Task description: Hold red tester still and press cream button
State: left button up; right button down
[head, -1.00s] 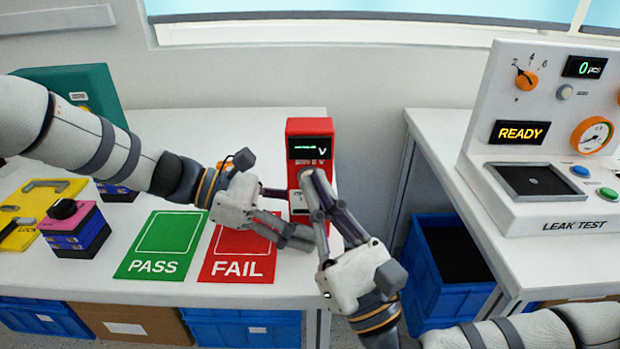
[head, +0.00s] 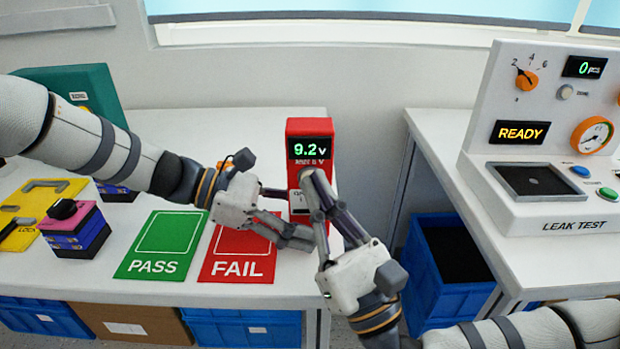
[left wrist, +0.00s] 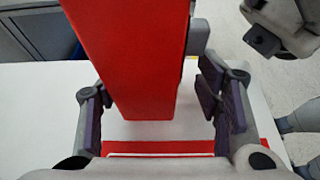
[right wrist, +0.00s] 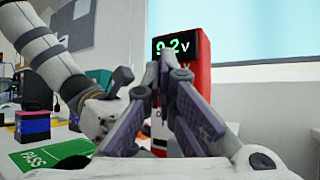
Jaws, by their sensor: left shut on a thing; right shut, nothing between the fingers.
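The red tester (head: 309,129) stands upright at the right end of the left bench, its display reading 9.2 V in green. It also shows in the left wrist view (left wrist: 135,50) between my left fingers. My left gripper (head: 284,214) is shut on the tester low down, one finger on each side. My right gripper (head: 307,176) is shut and empty, its fingertips at the tester's front face just under the display. In the right wrist view, the closed fingers (right wrist: 169,66) cover the middle of that face. The cream button cannot be made out; the fingertips hide that area.
A green PASS mat (head: 160,245) and a red FAIL mat (head: 238,262) lie left of the tester. A leak-test station (head: 545,150) stands on the right bench, beyond a gap.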

pick_arm(q)
jog(key=shift+f, duration=0.1)
pick_arm(e)
jog(key=shift+s, duration=0.55)
jog(key=shift+s, duration=2.5)
pick_arm(q)
jog(key=o, duration=1.2)
jog(key=shift+o, duration=0.2)
